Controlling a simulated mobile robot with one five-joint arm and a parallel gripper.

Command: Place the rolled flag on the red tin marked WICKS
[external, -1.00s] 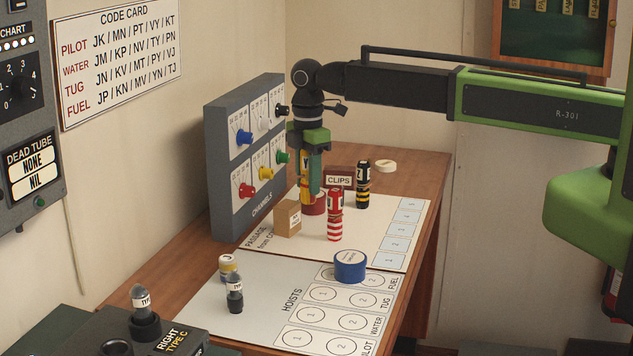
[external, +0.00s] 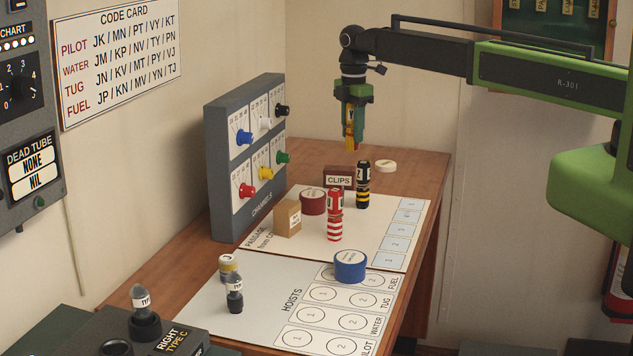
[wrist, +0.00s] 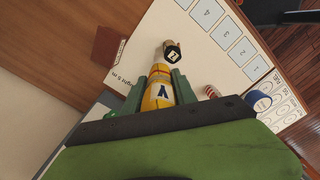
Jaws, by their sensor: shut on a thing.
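My gripper (external: 353,122) is shut on a yellow rolled flag (external: 351,140) and holds it upright, well above the table. In the wrist view the same flag, marked Y (wrist: 162,96), sits between the green fingers (wrist: 161,84). The dark red round tin (external: 313,202), with a pale label on its lid, stands on the white sheet, lower and left of my gripper. Its lettering is too small to read, and its top is bare. I cannot make it out in the wrist view.
A dark red CLIPS box (external: 339,177) stands behind the tin. A black-and-yellow rolled flag (external: 362,186) and a red-and-white one (external: 335,216) stand to its right. A small brown box (external: 288,218) is at its left. A blue tin (external: 350,266) is nearer. The switch panel (external: 245,155) rises left.

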